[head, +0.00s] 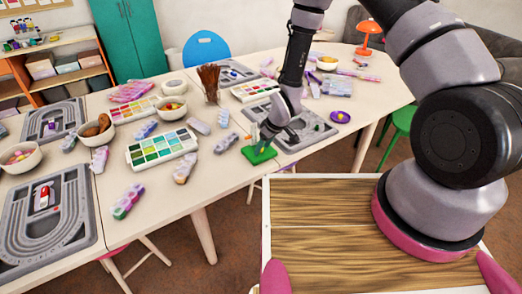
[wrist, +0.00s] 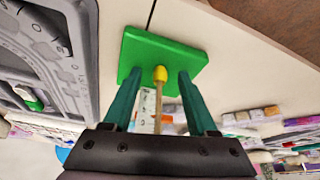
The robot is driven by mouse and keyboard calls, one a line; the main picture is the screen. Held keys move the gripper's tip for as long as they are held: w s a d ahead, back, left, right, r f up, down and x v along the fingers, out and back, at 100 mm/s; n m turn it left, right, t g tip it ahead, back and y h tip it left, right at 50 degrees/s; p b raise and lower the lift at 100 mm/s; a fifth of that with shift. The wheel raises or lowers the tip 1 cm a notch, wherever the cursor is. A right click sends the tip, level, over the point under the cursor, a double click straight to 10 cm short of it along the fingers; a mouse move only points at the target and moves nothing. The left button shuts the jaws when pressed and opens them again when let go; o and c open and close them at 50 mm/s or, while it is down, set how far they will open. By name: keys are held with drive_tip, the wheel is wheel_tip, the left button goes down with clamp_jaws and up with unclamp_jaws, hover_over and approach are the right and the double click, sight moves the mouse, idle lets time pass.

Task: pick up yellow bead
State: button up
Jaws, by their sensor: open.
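The yellow bead (wrist: 160,74) shows in the wrist view, around or at the end of a thin wooden rod (wrist: 158,112) on a green block (wrist: 135,45). I cannot tell how high on the rod it sits. My gripper (wrist: 159,84) is open, its two teal fingers on either side of the rod and bead with a gap on each side. In the head view my gripper (head: 264,142) points down over the green block (head: 260,156) near the table's front edge. The bead is not clear there.
A grey bead board (head: 316,140) lies right behind the green block, and another (head: 88,225) lies at the left. A tray of coloured beads (head: 162,148), bowls and a cup of brushes (head: 210,85) stand on the table (head: 165,210). Several small bead containers lie around.

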drive_tip(key=shift+f, duration=0.1)
clamp_jaws()
idle(0.4)
wheel_tip(320, 180, up, 10)
idle(0.6)
idle(0.4)
drive_tip(key=shift+r, duration=0.7)
